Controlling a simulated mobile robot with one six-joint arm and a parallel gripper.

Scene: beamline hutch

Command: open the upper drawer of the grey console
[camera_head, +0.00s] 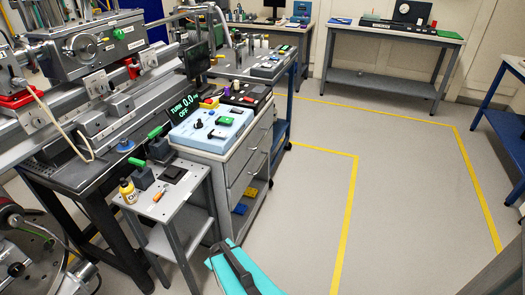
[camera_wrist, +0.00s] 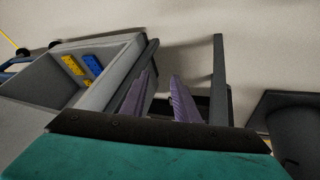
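The grey console (camera_head: 208,152) stands in the middle of the head view, with stacked drawers on its right-facing front. The upper drawer (camera_head: 261,131) looks shut, flush with the front. In the wrist view the lower part of the console (camera_wrist: 112,75) shows at the left, with its open shelf. My gripper (camera_wrist: 187,40) is open, with nothing between its ribbed fingers. It is in front of and apart from the console. In the head view only teal and black parts of my arm show at the bottom edge; the fingertips cannot be made out there.
A light blue control box (camera_head: 212,127) sits on the console. The floor (camera_head: 310,200) to the right is clear.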

